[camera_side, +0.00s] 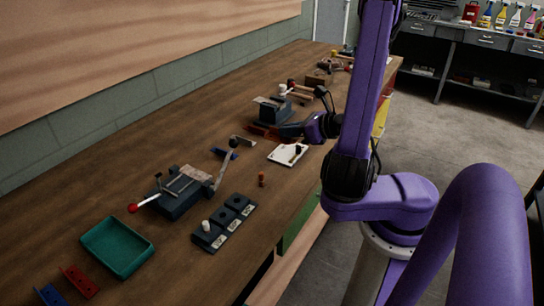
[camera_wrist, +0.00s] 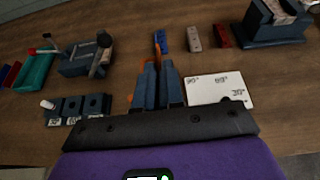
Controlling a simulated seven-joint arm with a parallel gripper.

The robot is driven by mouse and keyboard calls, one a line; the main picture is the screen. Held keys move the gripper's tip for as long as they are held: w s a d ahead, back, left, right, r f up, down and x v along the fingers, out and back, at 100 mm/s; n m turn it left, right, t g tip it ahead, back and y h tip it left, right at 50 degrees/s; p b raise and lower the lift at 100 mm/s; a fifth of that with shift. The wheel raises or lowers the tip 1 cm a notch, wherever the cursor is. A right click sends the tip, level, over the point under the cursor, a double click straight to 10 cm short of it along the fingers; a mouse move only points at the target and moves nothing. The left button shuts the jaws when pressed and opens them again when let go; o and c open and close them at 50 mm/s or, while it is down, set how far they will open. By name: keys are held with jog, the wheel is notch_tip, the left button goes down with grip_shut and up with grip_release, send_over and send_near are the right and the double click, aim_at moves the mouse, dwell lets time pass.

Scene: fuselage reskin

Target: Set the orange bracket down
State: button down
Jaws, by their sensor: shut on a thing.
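My gripper (camera_wrist: 158,68) is in the lower middle of the wrist view, its two dark fingers close together. In the side view my gripper (camera_side: 288,130) reaches left over the bench, close to the dark vise. The orange bracket cannot be made out clearly there. I cannot tell whether the bracket touches the bench.
Blue (camera_wrist: 165,40), grey (camera_wrist: 193,38) and red (camera_wrist: 221,37) brackets lie beyond the gripper. A white marked plate (camera_wrist: 215,88) is to its right. A vise (camera_side: 272,110), a clamp fixture (camera_side: 180,195), a dark block row (camera_side: 222,222) and a green tray (camera_side: 117,247) stand on the bench.

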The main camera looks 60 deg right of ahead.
jog(key=w+a+r+n+y, duration=0.1)
jog(key=w+a+r+y, duration=0.1)
jog(key=w+a, duration=0.3)
jog(key=w+a+r+n+y, duration=0.1)
jog(key=w+a+r+n, duration=0.1)
jog(key=w+a+r, duration=0.3)
jog(key=a, duration=0.3)
jog(key=shift+w+a+r+g+y, duration=0.2)
jog(key=shift+w+r+g+y, duration=0.1)
jog(key=shift+y, duration=0.1)
jog(key=shift+s, duration=0.1)
